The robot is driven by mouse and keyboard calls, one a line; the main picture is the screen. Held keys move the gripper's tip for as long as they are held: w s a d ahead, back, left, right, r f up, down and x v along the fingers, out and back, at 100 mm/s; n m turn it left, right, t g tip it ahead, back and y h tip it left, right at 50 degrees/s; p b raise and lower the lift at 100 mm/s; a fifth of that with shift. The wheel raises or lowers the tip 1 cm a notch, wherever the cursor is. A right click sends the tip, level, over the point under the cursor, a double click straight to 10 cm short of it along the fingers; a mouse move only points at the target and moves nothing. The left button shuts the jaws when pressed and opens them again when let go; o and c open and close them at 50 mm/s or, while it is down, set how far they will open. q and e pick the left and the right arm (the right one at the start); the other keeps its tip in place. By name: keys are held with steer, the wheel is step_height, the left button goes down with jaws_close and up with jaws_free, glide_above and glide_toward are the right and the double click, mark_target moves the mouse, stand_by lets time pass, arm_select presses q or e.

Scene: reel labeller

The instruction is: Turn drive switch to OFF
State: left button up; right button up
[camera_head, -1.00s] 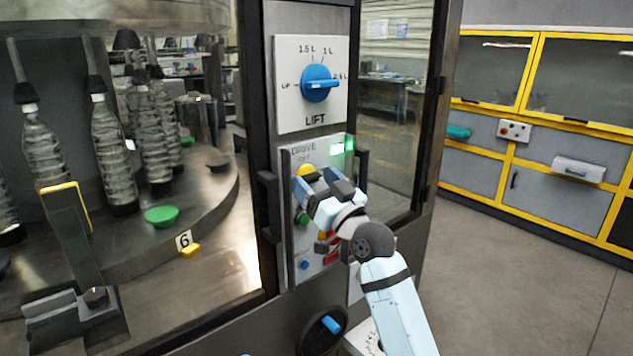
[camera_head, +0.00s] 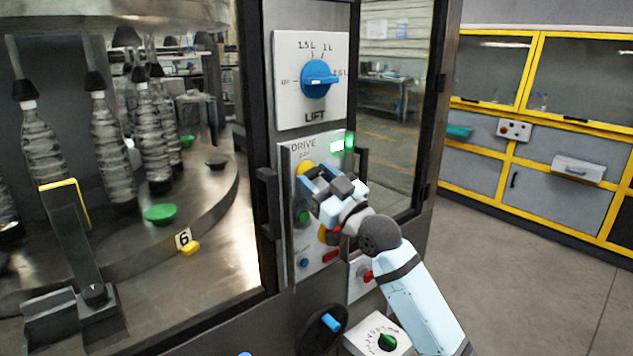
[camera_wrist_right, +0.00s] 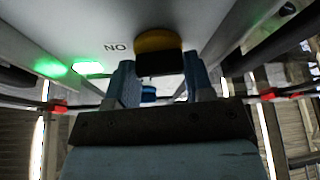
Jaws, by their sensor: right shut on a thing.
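The drive panel (camera_head: 312,255) is a light plate marked DRIVE on the machine's dark post. Its yellow round drive switch (camera_head: 304,169) shows partly behind my right gripper (camera_head: 316,182). In the right wrist view the drive switch (camera_wrist_right: 157,42) has a dark grip bar, and my right gripper's blue fingers (camera_wrist_right: 160,84) stand on either side of it, shut on the bar. A label beside the switch appears upside down there and seems to read ON. The switch's exact angle is hard to tell. My left gripper is not in view.
A green lamp (camera_head: 349,141) is lit at the panel's top right. The lift panel (camera_head: 291,112) with a blue knob (camera_head: 318,79) is above. A black handle (camera_head: 268,203) stands left of the drive panel. Bottles (camera_head: 112,150) stand on the round table at left. Floor at right is clear.

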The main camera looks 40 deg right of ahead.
steer(key=n+g+y, duration=0.1)
steer(key=n+y, duration=0.1)
steer(key=n, duration=0.2)
steer(key=shift+d, duration=0.1)
steer(key=n+y, duration=0.1)
steer(key=n, duration=0.1)
steer(key=shift+r+n+g+p, duration=0.1)
steer(key=shift+n+g+p, duration=0.2)
steer(key=shift+p, duration=0.1)
steer(key=n+g+y+p, duration=0.1)
steer(key=n, duration=0.2)
steer(key=shift+r+p, duration=0.1)
steer(key=shift+p, duration=0.2)
steer(key=n+g+p, duration=0.1)
steer(key=n+p, duration=0.1)
steer(key=n, duration=0.1)
steer(key=shift+r+n+y, duration=0.1)
steer(key=shift+n+y, duration=0.2)
steer(key=n+g+p, duration=0.2)
steer(key=n+p, duration=0.2)
steer(key=shift+p, duration=0.3)
steer(key=shift+n+p, duration=0.5)
steer(key=shift+n, duration=0.1)
steer(key=o, duration=0.9)
